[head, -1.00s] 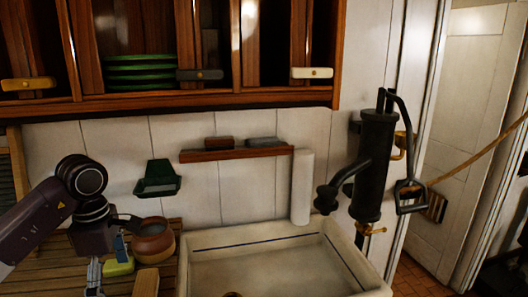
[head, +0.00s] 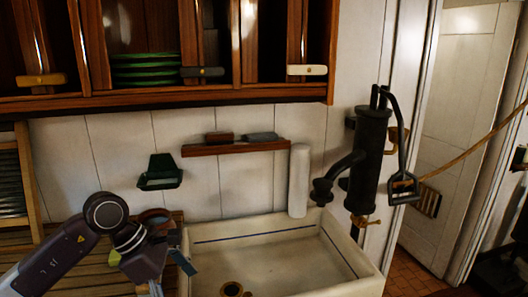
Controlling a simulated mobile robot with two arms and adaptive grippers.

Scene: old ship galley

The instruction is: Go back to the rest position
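My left gripper (head: 170,277) hangs at the lower left, in front of the wooden counter by the sink's left edge. Its two blue-grey fingers stand apart, and I see nothing held between them. The lower finger is partly cut off by the bottom of the picture. My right gripper is not in view.
A brown pot (head: 154,216) and a yellow-green block (head: 114,257) on the slatted counter (head: 60,258) are mostly hidden behind my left arm. The white sink (head: 285,252) is right of the gripper. A black hand pump (head: 369,160) stands at its right. Cabinets with green plates (head: 146,70) hang above.

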